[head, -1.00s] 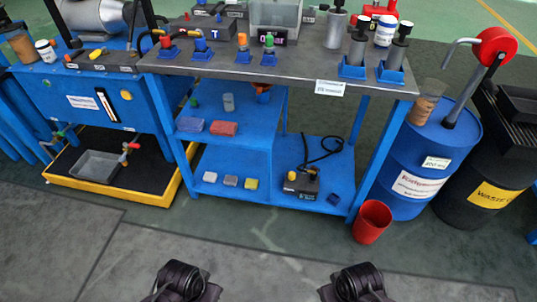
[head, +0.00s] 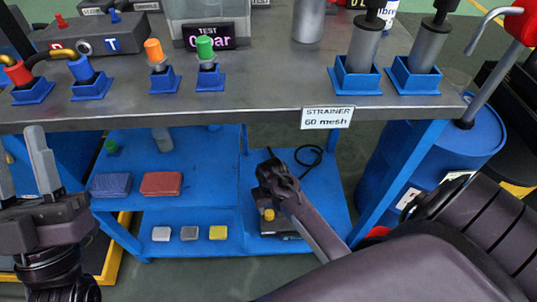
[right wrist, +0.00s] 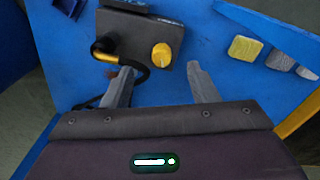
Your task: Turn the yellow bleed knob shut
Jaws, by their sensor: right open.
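The yellow bleed knob (head: 268,214) sits on top of a dark pump block (head: 285,236) on the lower blue shelf. In the right wrist view the round knob (right wrist: 161,55) shows clearly, with a ridge across it. My right gripper (right wrist: 159,70) is open there, its two grey fingers either side of the knob's line, with the knob just beyond the tips and apart from them. In the head view my right gripper (head: 276,182) is dark beside the knob, and its fingertips are hard to make out. My left gripper (head: 22,150) is open and empty at the left, before the bench.
A black hose (right wrist: 131,62) curves beside the block, near the left finger in the wrist view. Several small blocks (head: 189,233) lie on the lower shelf. The metal bench top (head: 260,100) overhangs the shelves. A blue drum (head: 470,140) stands right of the bench.

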